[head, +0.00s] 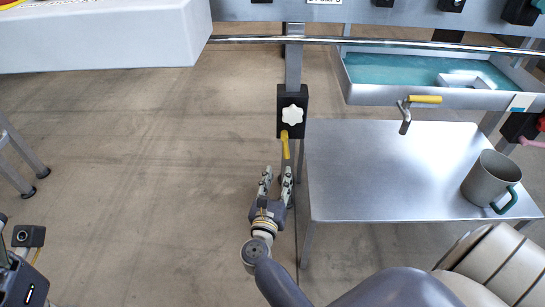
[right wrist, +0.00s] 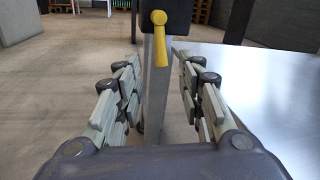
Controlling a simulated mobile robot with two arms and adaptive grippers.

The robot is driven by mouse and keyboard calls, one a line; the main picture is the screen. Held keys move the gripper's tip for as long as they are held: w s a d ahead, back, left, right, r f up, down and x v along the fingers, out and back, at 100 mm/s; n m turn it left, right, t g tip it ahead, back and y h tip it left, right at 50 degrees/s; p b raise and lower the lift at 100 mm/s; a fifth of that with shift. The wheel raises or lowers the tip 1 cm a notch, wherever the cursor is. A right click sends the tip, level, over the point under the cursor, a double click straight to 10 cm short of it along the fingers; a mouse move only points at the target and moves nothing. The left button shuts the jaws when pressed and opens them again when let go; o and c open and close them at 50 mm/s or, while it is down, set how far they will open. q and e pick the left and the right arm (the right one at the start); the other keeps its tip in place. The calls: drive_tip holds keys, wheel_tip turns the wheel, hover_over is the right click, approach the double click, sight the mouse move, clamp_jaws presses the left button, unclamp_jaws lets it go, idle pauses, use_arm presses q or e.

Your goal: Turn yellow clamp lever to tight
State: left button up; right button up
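The yellow clamp lever (head: 285,144) hangs down from a black clamp block (head: 292,112) on a grey upright post. In the right wrist view the lever (right wrist: 161,40) points almost straight down, its lower tip leaning slightly right. My right gripper (head: 276,172) is open and empty, just below the lever in the head view. In the right wrist view the fingers (right wrist: 154,75) stand wide apart on either side of the post, and the lever shows between and above them. No contact with the lever is visible. My left gripper (head: 24,262) appears only in part at the lower left edge; its fingers are unclear.
The floor left of the post is clear.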

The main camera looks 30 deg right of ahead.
sight(285, 152)
drive_tip(key=b+x, duration=0.2)
drive_tip(key=x, duration=0.8)
drive_tip(key=shift+w+d+b, duration=0.2)
drive_tip(key=shift+d+b, duration=0.05)
drive_tip(key=shift+b, duration=0.05)
clamp_jaws()
